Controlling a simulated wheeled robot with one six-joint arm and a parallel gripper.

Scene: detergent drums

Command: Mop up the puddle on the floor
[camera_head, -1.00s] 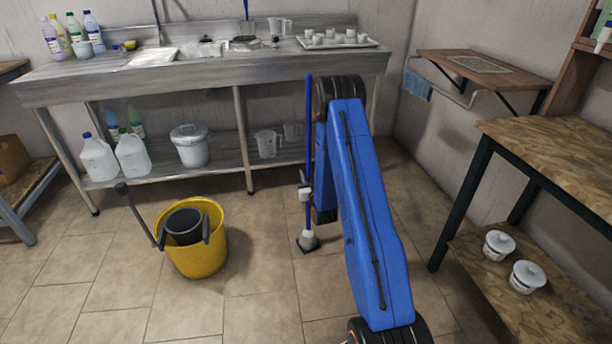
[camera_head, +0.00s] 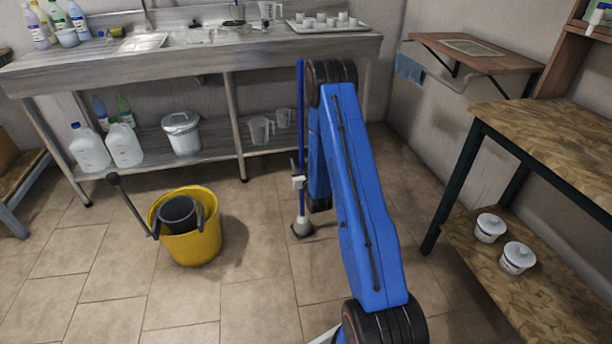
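A mop with a thin blue handle (camera_head: 301,110) and a grey-white head (camera_head: 302,228) stands nearly upright in the middle of the floor. My gripper (camera_head: 298,182) is small in view, partly hidden by my blue arm, and appears closed around the lower part of the handle. The mop head is at floor level; I cannot tell whether it touches the tiles. A yellow bucket (camera_head: 205,243) with a dark grey wringer (camera_head: 178,214) and lever stands to the left of the mop. I cannot make out a puddle on the visible floor.
A metal sink bench (camera_head: 90,76) with a lower shelf runs along the back wall. A wooden workbench (camera_head: 560,140) with tubs (camera_head: 517,258) on its lower shelf stands at the right. A folding shelf (camera_head: 500,62) hangs on the wall. Tiled floor (camera_head: 180,315) is open in front.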

